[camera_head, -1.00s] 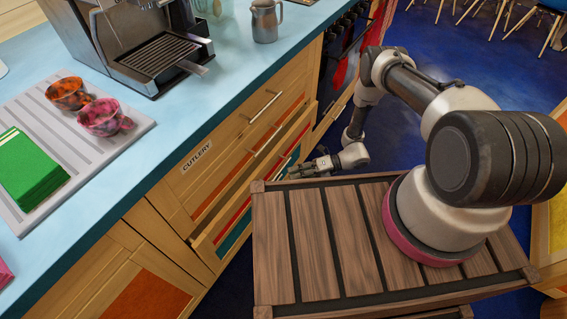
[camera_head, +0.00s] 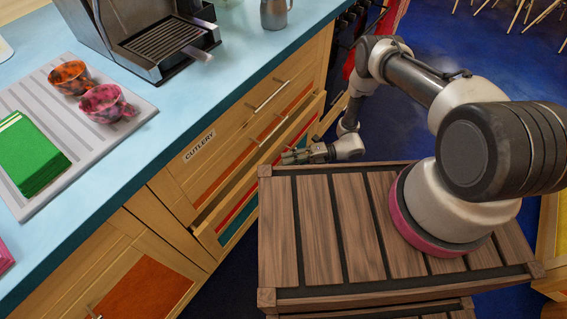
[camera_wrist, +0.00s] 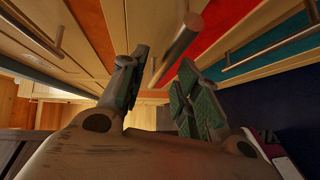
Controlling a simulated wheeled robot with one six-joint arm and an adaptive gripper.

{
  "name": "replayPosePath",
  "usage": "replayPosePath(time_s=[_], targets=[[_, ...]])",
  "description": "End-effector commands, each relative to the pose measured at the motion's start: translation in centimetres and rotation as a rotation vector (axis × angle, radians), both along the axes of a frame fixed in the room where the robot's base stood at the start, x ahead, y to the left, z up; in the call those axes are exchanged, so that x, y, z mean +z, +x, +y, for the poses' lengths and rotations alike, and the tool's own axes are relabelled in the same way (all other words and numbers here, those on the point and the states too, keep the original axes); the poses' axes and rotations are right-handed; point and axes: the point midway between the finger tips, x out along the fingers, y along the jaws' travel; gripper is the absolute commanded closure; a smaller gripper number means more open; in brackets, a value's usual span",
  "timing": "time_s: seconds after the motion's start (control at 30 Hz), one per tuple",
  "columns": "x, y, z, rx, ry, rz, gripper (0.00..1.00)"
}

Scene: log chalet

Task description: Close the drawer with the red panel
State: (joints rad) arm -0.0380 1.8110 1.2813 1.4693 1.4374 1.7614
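The drawer with the red panel (camera_head: 237,204) stands partly pulled out of the wooden counter front, below the closed "CUTLERY" drawer (camera_head: 199,146). A dark gap shows along its top edge. The red panel also shows in the wrist view (camera_wrist: 214,22). Its bar handle (camera_wrist: 180,46) lies ahead of my gripper's fingers, in line with the space between them. My gripper (camera_head: 287,158) is low in front of the drawers. In the wrist view the two fingers (camera_wrist: 160,88) are apart, with nothing held. Whether they touch the handle cannot be told.
A drawer with a teal panel (camera_wrist: 266,58) lies beside the red one. The counter (camera_head: 165,125) holds a coffee machine (camera_head: 145,35), a tray (camera_head: 125,128) with two cups and a green stack.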

Motion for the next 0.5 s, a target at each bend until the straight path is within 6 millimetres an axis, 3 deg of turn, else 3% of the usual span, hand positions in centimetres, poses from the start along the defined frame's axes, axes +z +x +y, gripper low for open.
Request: replayPosePath(time_s=[0.2, 0.5], targets=[[-0.3, -0.3, 2.2, 0.001, 0.000, -0.001, 0.68], [-0.4, -0.3, 2.5, -0.001, 0.000, -0.001, 0.70]])
